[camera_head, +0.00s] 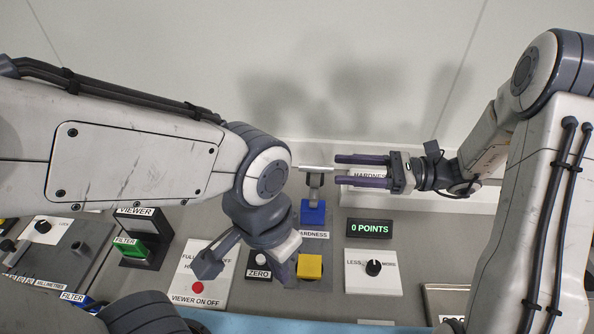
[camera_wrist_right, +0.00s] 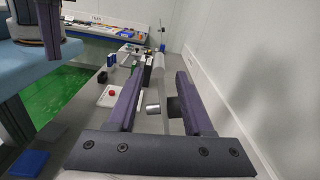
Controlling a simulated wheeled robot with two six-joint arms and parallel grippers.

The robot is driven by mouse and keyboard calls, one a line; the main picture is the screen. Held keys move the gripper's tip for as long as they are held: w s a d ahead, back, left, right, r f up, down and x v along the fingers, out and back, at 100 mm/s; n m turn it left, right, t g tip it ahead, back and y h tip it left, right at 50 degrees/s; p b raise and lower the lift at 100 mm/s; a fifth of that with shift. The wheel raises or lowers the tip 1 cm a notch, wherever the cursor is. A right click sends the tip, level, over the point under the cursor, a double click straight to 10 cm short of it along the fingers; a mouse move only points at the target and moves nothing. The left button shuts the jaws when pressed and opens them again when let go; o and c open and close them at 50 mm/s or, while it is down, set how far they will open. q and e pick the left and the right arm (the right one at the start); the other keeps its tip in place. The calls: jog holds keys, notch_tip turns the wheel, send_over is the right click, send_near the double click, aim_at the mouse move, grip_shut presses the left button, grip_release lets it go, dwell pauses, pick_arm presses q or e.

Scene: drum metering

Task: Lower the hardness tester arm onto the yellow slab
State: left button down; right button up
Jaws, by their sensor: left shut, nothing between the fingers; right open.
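The hardness tester has a pale metal arm (camera_head: 316,168) raised on a grey post above a blue block (camera_head: 313,213). The yellow slab (camera_head: 309,267) lies on the panel in front of that block, apart from the arm. My right gripper (camera_head: 337,170) is open, its purple fingers pointing left at the arm's right end. In the right wrist view, a short silver cylinder (camera_wrist_right: 153,103) shows between the fingers; I cannot tell whether it touches them. My left gripper (camera_head: 283,270) is shut and empty, over the panel just left of the slab, partly hidden by its own wrist.
A display (camera_head: 369,228) reads 0 POINTS. A LESS/MORE dial (camera_head: 373,268) stands right of the slab. A ZERO button (camera_head: 260,257) and a red viewer button (camera_head: 198,287) lie left. A green filter block (camera_head: 135,250) is further left. The wall runs close behind the tester.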

aim_at(302, 165)
jog(key=a+p, duration=0.3)
jog(key=a, duration=0.6)
jog(key=shift+s+a+r, duration=0.1)
jog(key=shift+a, duration=0.1)
jog(key=shift+a+p, duration=0.3)
jog(key=shift+a, duration=0.2)
grip_shut()
dwell(0.7)
